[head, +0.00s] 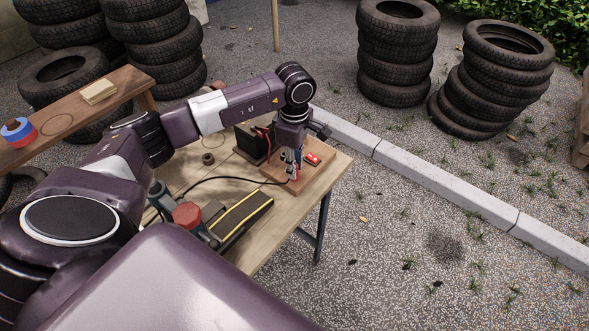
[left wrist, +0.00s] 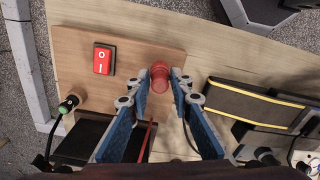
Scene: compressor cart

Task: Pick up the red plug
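The red plug (left wrist: 159,76) shows in the left wrist view, on a wooden board (left wrist: 80,30) beside a red rocker switch (left wrist: 103,59). My left gripper (left wrist: 158,84) points down at the board, its blue-padded fingers spread to either side of the plug. A gap shows between the plug and each fingertip, so the gripper is open. In the head view the left gripper (head: 292,168) is over the board, next to the switch (head: 312,158), and hides the plug. My right gripper is not in view.
The board lies on a wooden table (head: 325,170). A black battery-like box (head: 252,143) stands behind it. A black and yellow item (head: 241,216) and a red-topped part (head: 187,213) lie nearer. A black cable (head: 225,178) crosses the table. Tyre stacks (head: 398,60) stand beyond a kerb.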

